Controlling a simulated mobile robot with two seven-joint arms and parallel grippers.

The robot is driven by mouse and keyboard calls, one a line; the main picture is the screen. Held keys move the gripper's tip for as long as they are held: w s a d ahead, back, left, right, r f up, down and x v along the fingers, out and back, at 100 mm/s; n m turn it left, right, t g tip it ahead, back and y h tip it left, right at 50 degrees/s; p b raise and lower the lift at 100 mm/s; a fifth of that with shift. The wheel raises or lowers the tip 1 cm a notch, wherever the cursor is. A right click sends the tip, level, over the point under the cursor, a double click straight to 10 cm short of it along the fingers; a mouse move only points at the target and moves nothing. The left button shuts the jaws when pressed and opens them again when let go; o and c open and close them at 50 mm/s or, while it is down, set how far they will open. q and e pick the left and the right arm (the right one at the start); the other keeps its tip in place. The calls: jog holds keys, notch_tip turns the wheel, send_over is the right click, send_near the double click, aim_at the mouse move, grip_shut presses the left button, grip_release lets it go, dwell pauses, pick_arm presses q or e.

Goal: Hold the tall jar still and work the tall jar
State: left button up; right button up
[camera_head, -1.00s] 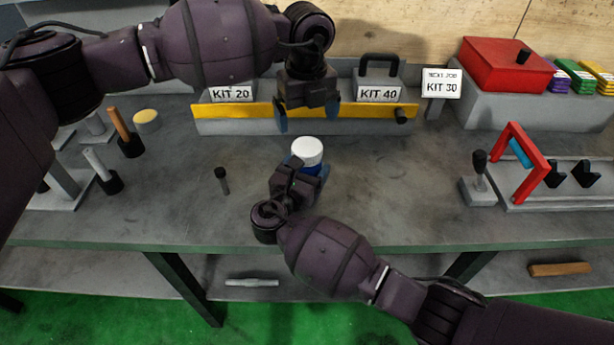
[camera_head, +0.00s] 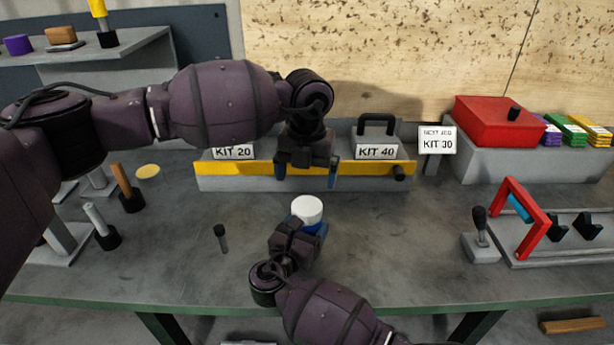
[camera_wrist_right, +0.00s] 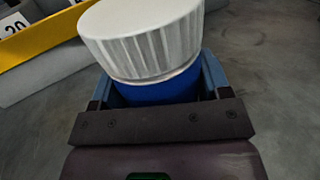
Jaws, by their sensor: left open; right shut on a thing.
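The tall jar (camera_head: 307,213) has a white ribbed lid and a blue body, and stands upright on the grey bench. In the right wrist view its lid (camera_wrist_right: 145,40) fills the top middle, with the blue body (camera_wrist_right: 160,90) below. My right gripper (camera_head: 309,232) is shut on the jar's body; its blue fingers (camera_wrist_right: 155,78) lie on either side. My left gripper (camera_head: 307,180) is open and empty, pointing down behind and above the jar, apart from the lid. The jar's lower body is hidden by my right gripper.
A grey holder with a yellow strip (camera_head: 230,169) and KIT 20 and KIT 40 labels stands behind. A red box (camera_head: 492,122) and a red-framed fixture (camera_head: 520,215) are at right. A small black-topped pin (camera_head: 221,238) stands left of the jar. Bench front right is clear.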

aim_at(307, 205)
pick_arm(q)
jog(key=m, duration=1.6)
jog(key=shift+m, duration=0.3)
jog(key=m, duration=0.4)
jog(key=shift+f, duration=0.1)
jog(key=m, duration=1.2)
jog(key=shift+m, duration=0.3)
jog(key=shift+f, duration=4.05)
